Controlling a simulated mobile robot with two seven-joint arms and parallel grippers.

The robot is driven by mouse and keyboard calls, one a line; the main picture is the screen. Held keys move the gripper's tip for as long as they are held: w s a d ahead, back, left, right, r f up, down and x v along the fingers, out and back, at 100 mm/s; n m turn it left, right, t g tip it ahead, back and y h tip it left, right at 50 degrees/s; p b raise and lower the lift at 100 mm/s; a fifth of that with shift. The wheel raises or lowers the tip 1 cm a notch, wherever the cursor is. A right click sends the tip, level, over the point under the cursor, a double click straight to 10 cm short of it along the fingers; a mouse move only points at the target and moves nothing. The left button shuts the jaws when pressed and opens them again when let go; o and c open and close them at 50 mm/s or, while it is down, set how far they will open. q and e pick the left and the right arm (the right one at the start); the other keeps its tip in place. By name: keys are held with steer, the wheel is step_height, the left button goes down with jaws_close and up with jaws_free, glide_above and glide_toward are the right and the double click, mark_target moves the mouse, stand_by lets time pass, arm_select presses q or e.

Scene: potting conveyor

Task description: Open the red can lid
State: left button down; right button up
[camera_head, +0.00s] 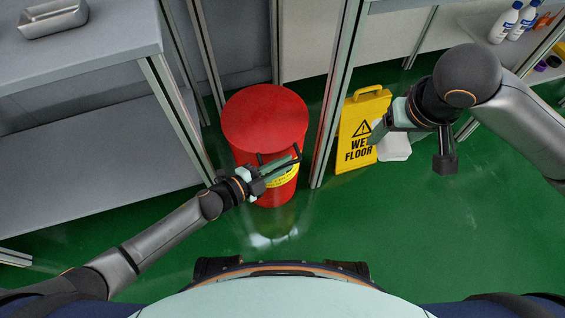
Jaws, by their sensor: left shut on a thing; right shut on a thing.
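The red can (245,158) stands upright on the green floor with a yellow label on its front. Its round red lid (265,113) lies on top and looks closed. My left gripper (287,162) is at the can's front, just below the lid's near edge. It is shut, seemingly on the lid's rim, but its fingers hide the exact contact. My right gripper (380,131) is to the right of the can, apart from it, shut on a white object (395,148) in front of the yellow sign.
A yellow wet floor sign (357,130) stands right of the can, beyond a metal post (336,95). A grey shelf table (85,50) with a metal tray (53,18) is at left. White bottles (503,24) stand on a shelf at top right. The front floor is clear.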

stand_by(0.3)
